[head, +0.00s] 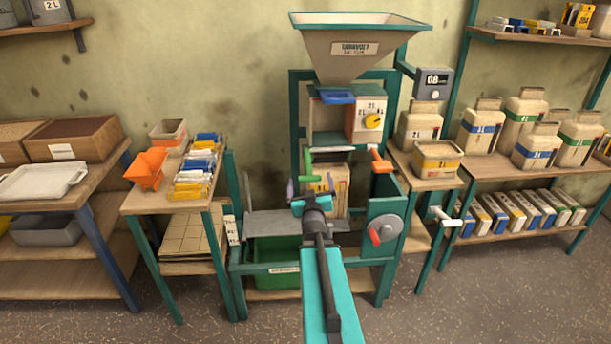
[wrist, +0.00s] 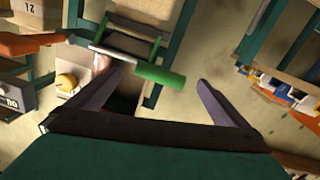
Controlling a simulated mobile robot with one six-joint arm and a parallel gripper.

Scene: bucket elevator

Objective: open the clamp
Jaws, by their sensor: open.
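A green lever handle (head: 307,163) stands upright at the left of the filling spout on the green-framed machine. In the wrist view the green handle (wrist: 162,77) sits on a pale metal rod and lies in the gap between my fingertips; contact is not visible. I cannot tell whether this lever or the orange handle (head: 379,160) at the right belongs to the clamp. My gripper (head: 310,184) is open and empty, just below the green handle in the head view; its two fingers (wrist: 164,70) show spread apart in the wrist view. A beige bag (head: 338,190) stands behind it, partly hidden.
A hopper (head: 354,49) tops the machine, above a box with a yellow knob (head: 373,121). A side table with bundles (head: 194,170) stands left; shelves with canisters (head: 480,127) stand right.

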